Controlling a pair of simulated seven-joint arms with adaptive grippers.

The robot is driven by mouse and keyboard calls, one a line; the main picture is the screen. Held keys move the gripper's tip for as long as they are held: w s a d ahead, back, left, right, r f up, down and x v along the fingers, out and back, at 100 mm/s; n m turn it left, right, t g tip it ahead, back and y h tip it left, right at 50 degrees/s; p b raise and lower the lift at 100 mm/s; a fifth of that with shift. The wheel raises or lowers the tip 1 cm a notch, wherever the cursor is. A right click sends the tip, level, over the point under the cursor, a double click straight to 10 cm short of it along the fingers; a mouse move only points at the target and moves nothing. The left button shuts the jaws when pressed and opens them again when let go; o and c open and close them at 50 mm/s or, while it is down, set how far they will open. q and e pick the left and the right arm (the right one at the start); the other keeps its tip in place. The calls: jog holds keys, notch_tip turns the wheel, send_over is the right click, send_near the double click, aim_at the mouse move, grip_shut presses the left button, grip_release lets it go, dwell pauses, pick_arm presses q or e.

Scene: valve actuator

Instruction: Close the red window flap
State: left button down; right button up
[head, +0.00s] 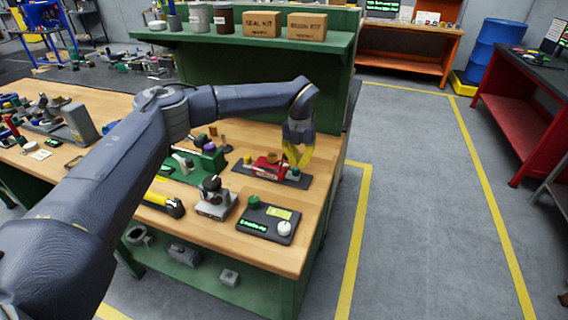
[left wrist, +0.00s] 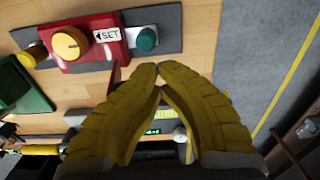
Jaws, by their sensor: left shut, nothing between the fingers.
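The red valve actuator (head: 267,167) sits on a dark base plate on the wooden bench. In the left wrist view its red body (left wrist: 112,52) is at the upper left, with a yellow-orange knob (left wrist: 69,43), a SET label and a teal knob (left wrist: 147,40). A dark red piece (left wrist: 114,73) juts from the body's lower edge; it may be the window flap, but its angle is unclear. My left gripper (head: 298,158) has yellow fingers. It is shut and empty (left wrist: 158,78), close beside the actuator's right part, with no clear contact. My right gripper is not in view.
A dark panel (head: 268,223) with a green display and a white knob lies at the bench's front right. A green shelf (head: 270,40) with boxes rises behind. The floor at right is clear.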

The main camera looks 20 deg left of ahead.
pick_arm(q)
jog(key=shift+s+a+f, duration=0.15)
jog(key=shift+a+f, duration=0.55)
jog(key=shift+f, duration=0.2)
jog(key=shift+a, duration=1.3)
jog(key=shift+w+a+f, duration=0.2)
jog(key=shift+w+a, duration=0.1)
jog(key=shift+a, duration=0.05)
jog(key=shift+s+d+r, duration=0.1)
jog(key=shift+s+r, duration=0.1)
jog(key=shift+r, duration=0.1)
jog(key=shift+w, duration=0.1)
jog(key=shift+a, duration=0.25)
